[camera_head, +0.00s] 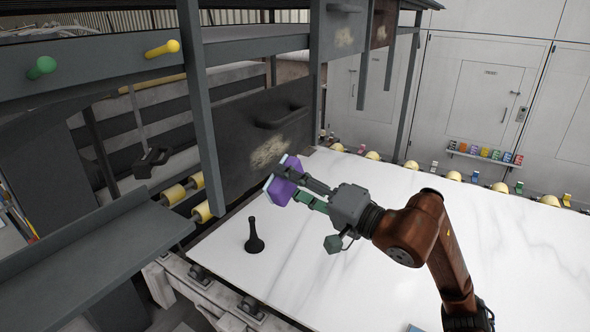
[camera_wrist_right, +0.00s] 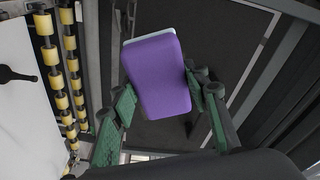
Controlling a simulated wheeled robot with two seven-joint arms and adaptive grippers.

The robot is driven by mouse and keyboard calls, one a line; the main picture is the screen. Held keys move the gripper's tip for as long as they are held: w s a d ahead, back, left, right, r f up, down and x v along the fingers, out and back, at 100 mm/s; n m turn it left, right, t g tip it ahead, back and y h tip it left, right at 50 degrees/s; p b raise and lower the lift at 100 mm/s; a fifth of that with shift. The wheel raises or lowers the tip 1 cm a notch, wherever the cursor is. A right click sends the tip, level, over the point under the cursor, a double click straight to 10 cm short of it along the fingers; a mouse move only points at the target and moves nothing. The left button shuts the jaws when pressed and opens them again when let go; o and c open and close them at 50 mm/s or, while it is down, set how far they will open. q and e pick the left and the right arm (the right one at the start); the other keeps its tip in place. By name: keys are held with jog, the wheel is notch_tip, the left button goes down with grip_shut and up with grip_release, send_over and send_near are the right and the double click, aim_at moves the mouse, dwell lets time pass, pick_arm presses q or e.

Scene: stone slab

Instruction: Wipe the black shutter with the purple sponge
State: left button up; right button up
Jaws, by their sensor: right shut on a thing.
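The black shutter (camera_head: 232,140) is a dark upright panel with a handle and a pale smudged patch (camera_head: 270,151) low on its face. My right gripper (camera_head: 296,191) is shut on the purple sponge (camera_head: 282,182), which has a pale backing layer. The sponge is close in front of the shutter's lower right edge, by the smudge; I cannot tell if it touches. In the right wrist view the purple sponge (camera_wrist_right: 158,75) sits between the green-padded fingers of my right gripper (camera_wrist_right: 165,108), before a dark panel. My left gripper does not show.
A white stone slab (camera_head: 400,235) lies below my right arm. A black, flared-base object (camera_head: 254,238) stands on it. Yellow rollers (camera_head: 183,194) line the left side. A grey post (camera_head: 198,110) stands before the shutter. A higher dark panel (camera_head: 338,35) also has a smudge.

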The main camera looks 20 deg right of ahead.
aim_at(253, 161)
jog(key=shift+d+r, duration=0.25)
jog(key=shift+r, duration=0.85)
jog(key=p+x, duration=0.2)
jog(key=x, duration=0.1)
jog(key=p+x, duration=0.1)
jog(key=x, duration=0.1)
jog(key=shift+a+f, duration=0.25)
jog(key=shift+a, duration=0.25)
jog(key=shift+x, duration=0.95)
jog(key=shift+s+a, duration=0.1)
